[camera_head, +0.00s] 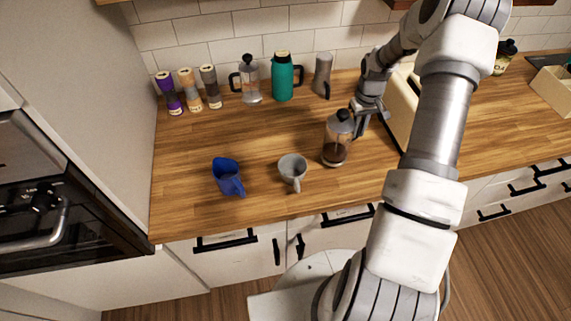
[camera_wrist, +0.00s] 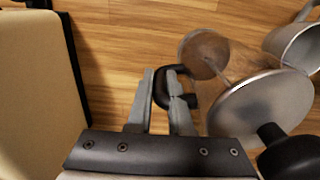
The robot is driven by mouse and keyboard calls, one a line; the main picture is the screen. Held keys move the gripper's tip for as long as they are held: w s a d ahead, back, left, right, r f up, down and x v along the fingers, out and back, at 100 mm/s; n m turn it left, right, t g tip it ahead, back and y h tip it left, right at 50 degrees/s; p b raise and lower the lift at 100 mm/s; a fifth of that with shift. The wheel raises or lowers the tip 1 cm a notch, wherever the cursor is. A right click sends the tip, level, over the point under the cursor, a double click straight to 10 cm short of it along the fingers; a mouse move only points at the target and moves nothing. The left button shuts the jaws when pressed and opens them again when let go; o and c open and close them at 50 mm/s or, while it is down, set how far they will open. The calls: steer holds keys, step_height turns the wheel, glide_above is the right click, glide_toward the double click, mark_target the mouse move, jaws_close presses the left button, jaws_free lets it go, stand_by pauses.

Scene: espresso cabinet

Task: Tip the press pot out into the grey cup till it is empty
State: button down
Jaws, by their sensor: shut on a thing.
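The press pot (camera_head: 336,149) is a clear glass pot with a black knob and some brown liquid low in it. It looks upright, to the right of the grey cup (camera_head: 293,171) on the wooden counter; I cannot tell whether it touches the counter. My gripper (camera_head: 361,122) is shut on its black handle from the right. In the wrist view my gripper's fingers (camera_wrist: 161,92) lie on either side of the handle (camera_wrist: 168,88). The pot's metal lid (camera_wrist: 255,105) is beside them. Part of the grey cup (camera_wrist: 297,45) shows at the upper right.
At the back are another press pot (camera_head: 250,80), a teal flask (camera_head: 282,78), a grey pitcher (camera_head: 322,75) and several canisters (camera_head: 188,90). A cream appliance (camera_head: 402,103) stands close behind my gripper. The counter between is clear.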

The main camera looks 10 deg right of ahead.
steer(key=shift+w, duration=0.25)
stand_by(0.3)
